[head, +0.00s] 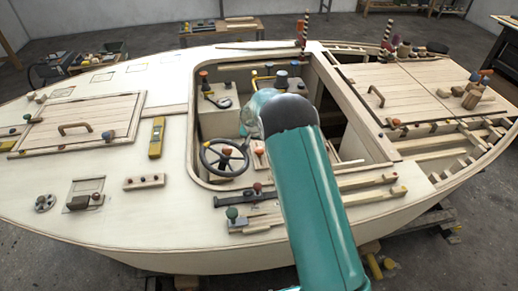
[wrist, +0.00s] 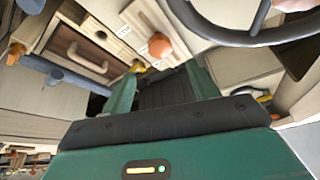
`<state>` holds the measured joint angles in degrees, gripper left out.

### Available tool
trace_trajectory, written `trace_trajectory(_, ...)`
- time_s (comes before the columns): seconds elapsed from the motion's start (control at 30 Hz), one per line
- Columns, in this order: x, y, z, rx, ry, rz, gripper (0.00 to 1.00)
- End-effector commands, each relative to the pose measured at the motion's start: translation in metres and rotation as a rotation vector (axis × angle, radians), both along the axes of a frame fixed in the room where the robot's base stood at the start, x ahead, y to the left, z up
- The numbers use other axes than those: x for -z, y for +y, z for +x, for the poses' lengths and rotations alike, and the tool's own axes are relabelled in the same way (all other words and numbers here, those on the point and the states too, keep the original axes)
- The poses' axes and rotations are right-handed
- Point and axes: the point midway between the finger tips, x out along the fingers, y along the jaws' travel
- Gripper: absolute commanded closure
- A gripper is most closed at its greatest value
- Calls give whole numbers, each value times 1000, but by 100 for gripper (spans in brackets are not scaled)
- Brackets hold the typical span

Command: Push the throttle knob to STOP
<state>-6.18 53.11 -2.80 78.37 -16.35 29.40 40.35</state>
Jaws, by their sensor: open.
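An orange ball knob (wrist: 159,45), which looks like the throttle knob, stands on a pale plate with small markings too small to read. In the head view the orange knob (head: 259,151) sits just right of the dark steering wheel (head: 224,157). My gripper (wrist: 165,82) is open and empty, its teal fingers pointing toward the plate. The knob is just beyond the fingertips in the wrist view, apart from them as far as I can tell. In the head view my teal arm hides the gripper.
The steering wheel's rim (wrist: 235,38) crosses the upper right of the wrist view, close to the knob. A wooden drawer with a handle (wrist: 87,60) is at upper left. The cockpit's wooden coaming (head: 192,110) surrounds this area.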

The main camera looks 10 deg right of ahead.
Motion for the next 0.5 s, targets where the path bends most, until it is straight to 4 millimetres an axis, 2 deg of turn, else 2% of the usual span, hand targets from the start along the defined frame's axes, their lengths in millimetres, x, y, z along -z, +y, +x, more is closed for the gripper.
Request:
trace_trajectory(0.1, 25, -4, 8, 1, 2, 1, 40)
trace_trajectory(0.3, 58, -9, 21, -1, 2, 0, 40)
trace_trajectory(0.5, 75, -12, 29, 0, 0, 1, 40)
